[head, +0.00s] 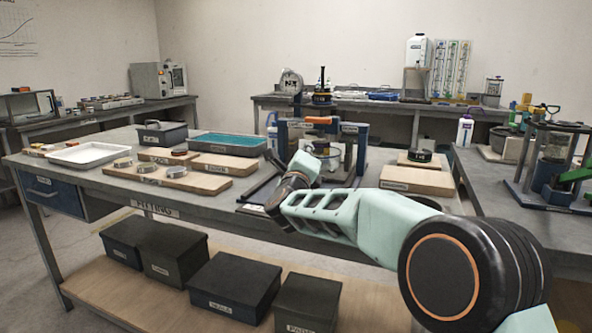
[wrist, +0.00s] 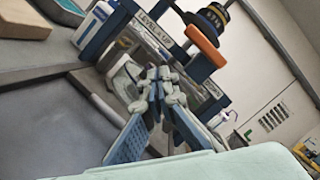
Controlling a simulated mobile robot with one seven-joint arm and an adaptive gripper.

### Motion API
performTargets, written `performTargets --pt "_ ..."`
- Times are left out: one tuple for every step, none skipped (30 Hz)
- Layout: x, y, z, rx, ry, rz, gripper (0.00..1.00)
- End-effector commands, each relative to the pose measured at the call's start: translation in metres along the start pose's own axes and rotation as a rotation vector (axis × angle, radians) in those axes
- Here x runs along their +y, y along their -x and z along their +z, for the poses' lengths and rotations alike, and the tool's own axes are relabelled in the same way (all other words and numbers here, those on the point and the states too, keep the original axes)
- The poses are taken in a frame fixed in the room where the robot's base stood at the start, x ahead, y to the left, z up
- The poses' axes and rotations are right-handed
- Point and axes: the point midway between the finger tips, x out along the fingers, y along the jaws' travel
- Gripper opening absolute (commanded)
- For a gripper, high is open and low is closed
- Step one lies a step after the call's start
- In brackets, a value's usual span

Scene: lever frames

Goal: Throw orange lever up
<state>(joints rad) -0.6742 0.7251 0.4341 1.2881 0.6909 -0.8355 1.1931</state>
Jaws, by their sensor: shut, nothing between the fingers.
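The orange lever (wrist: 205,46) is a rounded orange bar at the upper right of a blue lever frame (wrist: 97,32) in the wrist view. A label on the frame reads "LEVER A UP", and another label at the right end is partly legible. In the head view the orange lever (head: 319,120) is a small orange bar at the front of the blue frame (head: 282,140). My gripper (wrist: 158,76) is shut and empty in front of the frame, below and left of the lever in the wrist picture, apart from it. In the head view my arm hides part of the frame's base.
The frame stands on a grey workbench (head: 110,180). A white tray (head: 88,154), a teal-lined tray (head: 228,144) and wooden boards (head: 166,178) lie to its left. Another board (head: 417,180) lies to its right. A second bench (head: 480,170) stands at the right.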

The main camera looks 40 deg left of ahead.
Motion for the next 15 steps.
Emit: performTargets --pt "0.003 0.008 0.001 0.000 0.001 0.005 0.00" --pt "0.003 0.013 0.002 0.000 0.002 0.004 0.00" --pt "0.004 0.019 0.003 0.000 0.002 0.004 0.00" --pt "0.006 0.024 0.003 0.000 0.002 0.004 0.00" --pt "0.007 0.029 0.004 0.000 0.001 0.005 0.00" --pt "0.007 0.035 0.004 0.001 0.001 0.003 0.00" --pt "0.009 0.039 0.005 0.001 0.002 0.004 0.00" --pt "0.010 0.043 0.005 0.001 0.002 0.004 0.00" --pt "0.011 0.048 0.006 0.001 0.001 0.004 0.00" --pt "0.012 0.052 0.006 0.000 0.000 0.004 0.00" --pt "0.012 0.055 0.006 0.001 0.000 0.004 0.00" --pt "0.013 0.059 0.007 0.001 0.000 0.003 0.00" --pt "0.014 0.061 0.007 0.001 0.001 0.003 0.00" --pt "0.015 0.063 0.007 0.001 0.001 0.004 0.00" --pt "0.015 0.065 0.007 0.001 0.001 0.003 0.00"
